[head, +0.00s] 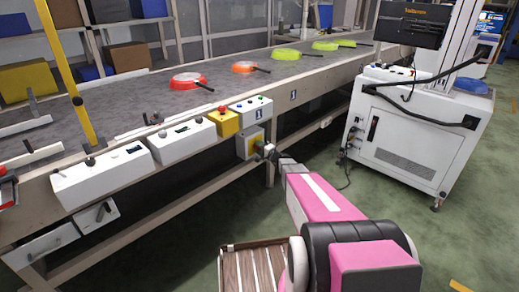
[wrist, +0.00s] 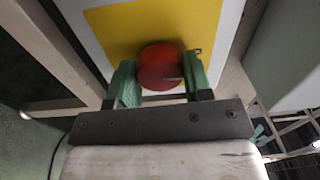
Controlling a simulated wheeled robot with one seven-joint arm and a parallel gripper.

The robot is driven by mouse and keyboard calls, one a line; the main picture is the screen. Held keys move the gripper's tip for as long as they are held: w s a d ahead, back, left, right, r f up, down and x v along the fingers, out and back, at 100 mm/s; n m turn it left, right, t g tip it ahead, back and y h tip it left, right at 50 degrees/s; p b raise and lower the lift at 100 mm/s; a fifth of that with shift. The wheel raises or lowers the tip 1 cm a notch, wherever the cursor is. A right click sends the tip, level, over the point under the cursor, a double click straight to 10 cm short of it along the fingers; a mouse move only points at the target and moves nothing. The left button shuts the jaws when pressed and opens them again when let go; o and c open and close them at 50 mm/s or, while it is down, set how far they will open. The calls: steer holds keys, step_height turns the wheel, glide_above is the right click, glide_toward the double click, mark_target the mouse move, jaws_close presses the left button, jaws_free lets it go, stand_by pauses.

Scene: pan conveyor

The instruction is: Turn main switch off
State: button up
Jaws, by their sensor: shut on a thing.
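The main switch is a red round knob (wrist: 160,66) on a yellow plate (wrist: 111,29), seen in the wrist view. Its grey box (head: 246,144) with a yellow face hangs below the conveyor edge in the head view. My gripper (wrist: 161,84) has its two green fingers on either side of the red knob, shut on it. In the head view my gripper (head: 269,152) reaches the front of the box, and the knob is hidden there. The knob's exact turn angle cannot be told.
White control boxes (head: 102,176) and a yellow box (head: 223,122) line the conveyor edge. Several coloured pans, including a red one (head: 188,81), sit on the conveyor belt (head: 140,92). A white wheeled cabinet (head: 405,143) stands right. Green floor between is free.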

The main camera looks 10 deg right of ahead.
steer(key=shift+n, duration=0.4)
steer(key=o, duration=0.9)
steer(key=shift+o, duration=0.2)
steer(key=v, duration=1)
steer(key=shift+s+d, duration=0.25)
steer(key=shift+s, duration=0.1)
